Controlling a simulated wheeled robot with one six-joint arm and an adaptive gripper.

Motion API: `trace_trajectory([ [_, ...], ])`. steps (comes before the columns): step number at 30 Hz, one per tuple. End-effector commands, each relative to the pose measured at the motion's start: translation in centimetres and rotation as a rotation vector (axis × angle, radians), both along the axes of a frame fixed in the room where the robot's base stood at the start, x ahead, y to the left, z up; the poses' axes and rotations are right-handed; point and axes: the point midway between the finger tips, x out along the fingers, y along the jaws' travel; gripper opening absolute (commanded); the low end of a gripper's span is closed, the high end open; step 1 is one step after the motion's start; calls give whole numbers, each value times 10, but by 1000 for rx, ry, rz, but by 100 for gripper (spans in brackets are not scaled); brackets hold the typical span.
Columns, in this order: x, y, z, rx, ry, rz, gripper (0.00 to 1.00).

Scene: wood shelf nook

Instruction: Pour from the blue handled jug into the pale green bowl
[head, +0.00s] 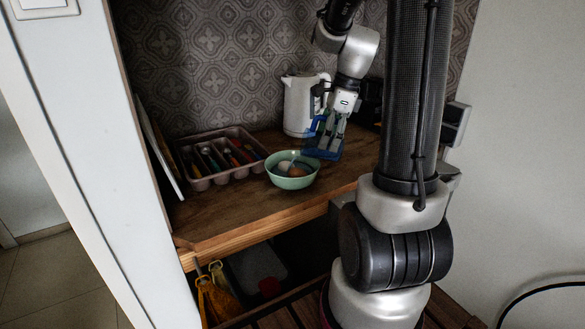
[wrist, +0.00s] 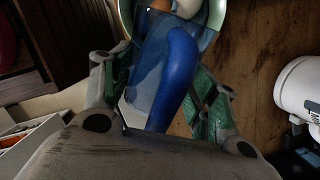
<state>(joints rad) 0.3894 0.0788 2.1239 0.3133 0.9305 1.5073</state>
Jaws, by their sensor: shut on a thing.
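The blue handled jug (head: 322,153) has a see-through blue body and is in my gripper, close beside the bowl at its right. In the wrist view its solid blue handle (wrist: 172,80) lies between my fingers. My gripper (head: 333,128) is shut on the handle, above the wooden counter. The pale green bowl (head: 292,183) stands upright on the counter and holds a brown and a whitish rounded thing. Its rim shows at the top of the wrist view (wrist: 218,14), partly hidden by the jug. I cannot tell the jug's exact tilt or what it holds.
A white kettle (head: 298,106) stands behind the jug and at the right in the wrist view (wrist: 302,90). A cutlery tray (head: 203,183) with several utensils is left of the bowl. The counter's front (head: 235,212) is clear. A patterned wall closes the back.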

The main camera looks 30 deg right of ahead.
Motion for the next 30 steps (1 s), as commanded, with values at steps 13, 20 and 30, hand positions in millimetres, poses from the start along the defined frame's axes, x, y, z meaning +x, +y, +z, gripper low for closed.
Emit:
trace_trajectory([
  [13,5,9,5,-56,31,1,19],
  [20,7,12,6,-86,48,1,19],
  [30,9,14,4,-136,75,1,19],
])
